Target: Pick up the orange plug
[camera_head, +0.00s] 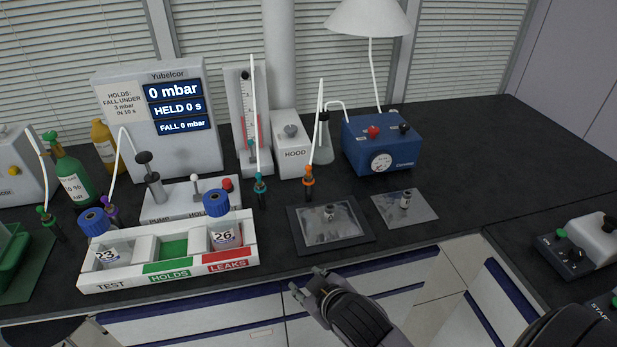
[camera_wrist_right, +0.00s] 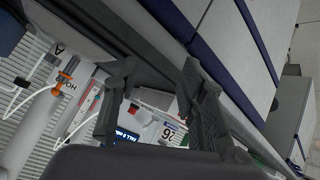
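The orange plug (camera_head: 308,184) stands upright on the black bench, in front of the white HOOD box, with a pale tube rising from its top. It also shows in the right wrist view (camera_wrist_right: 66,77), tilted, at the left. My right gripper (camera_head: 307,282) is in front of the bench's front edge, below and apart from the plug, with the foil mat between them. In the right wrist view its two fingers (camera_wrist_right: 158,72) are spread with nothing held between them. My left gripper is not in view.
A teal plug (camera_head: 260,190) stands left of the orange one. A dark-framed foil mat (camera_head: 312,240) bears a small metal piece. A glass flask (camera_head: 323,145) and blue pump box (camera_head: 385,148) stand behind right. A white tray (camera_head: 165,282) with bottles lies left.

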